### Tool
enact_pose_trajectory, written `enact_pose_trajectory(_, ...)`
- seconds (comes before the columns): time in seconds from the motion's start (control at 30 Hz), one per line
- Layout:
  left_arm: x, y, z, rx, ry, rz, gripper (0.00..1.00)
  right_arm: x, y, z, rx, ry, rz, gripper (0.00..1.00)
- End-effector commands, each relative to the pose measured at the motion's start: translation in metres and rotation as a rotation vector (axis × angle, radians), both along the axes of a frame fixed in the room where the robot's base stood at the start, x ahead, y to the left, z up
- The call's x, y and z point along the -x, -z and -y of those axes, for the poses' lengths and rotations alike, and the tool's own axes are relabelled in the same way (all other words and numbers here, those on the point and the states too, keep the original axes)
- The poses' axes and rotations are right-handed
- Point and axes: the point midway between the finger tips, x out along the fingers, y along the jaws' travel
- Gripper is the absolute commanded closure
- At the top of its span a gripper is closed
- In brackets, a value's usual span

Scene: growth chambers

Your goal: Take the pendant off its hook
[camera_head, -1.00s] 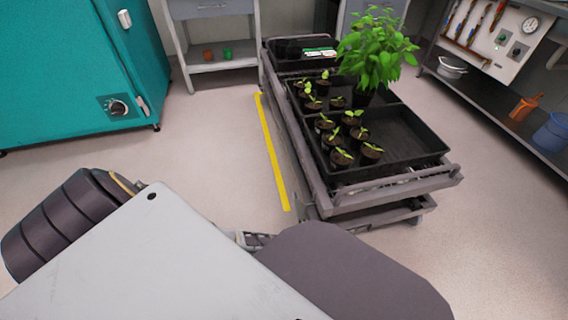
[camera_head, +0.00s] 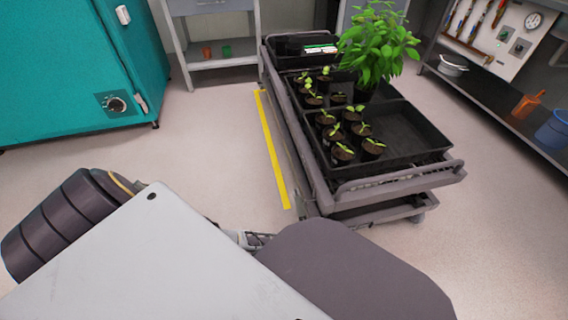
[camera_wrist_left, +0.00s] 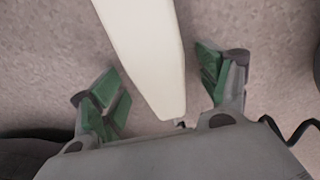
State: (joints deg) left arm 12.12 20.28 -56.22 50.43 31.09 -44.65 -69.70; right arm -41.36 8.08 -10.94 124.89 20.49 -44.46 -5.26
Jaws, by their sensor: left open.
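I cannot make out a pendant or its hook for certain in either view. My left gripper (camera_wrist_left: 155,78) is open in the left wrist view, its green-padded fingers spread wide above the pale floor. A long off-white bar lies between the fingers in the picture; I cannot tell what it is, or whether it is within the jaws or beyond them. Nothing is seen gripped. In the head view my own arm parts fill the lower left and hide most of the gripper. My right gripper is in neither view.
A grey cart (camera_head: 400,184) with black trays, seedling pots and a leafy plant (camera_head: 376,48) stands ahead. A teal cabinet (camera_head: 60,65) is at left. A dark bench (camera_head: 490,100) and tool board (camera_head: 488,38) are at right. Floor between cabinet and cart is clear.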

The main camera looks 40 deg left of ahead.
Motion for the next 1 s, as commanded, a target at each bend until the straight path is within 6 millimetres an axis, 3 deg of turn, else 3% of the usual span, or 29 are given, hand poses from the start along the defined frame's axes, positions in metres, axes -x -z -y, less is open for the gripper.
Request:
enact_pose_trajectory(0.13, -0.0001, -0.0001, 0.0001, 0.000, 0.000, 0.000, 0.23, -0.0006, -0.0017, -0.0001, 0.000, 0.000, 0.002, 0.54)
enact_pose_trajectory(0.53, -0.0003, -0.0002, 0.0001, 0.000, 0.000, 0.000, 0.73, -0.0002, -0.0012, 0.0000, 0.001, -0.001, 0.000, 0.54)
enact_pose_trajectory(1.0, -0.0001, -0.0048, -0.0001, 0.000, 0.000, 0.000, 0.73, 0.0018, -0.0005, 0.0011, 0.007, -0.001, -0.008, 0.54)
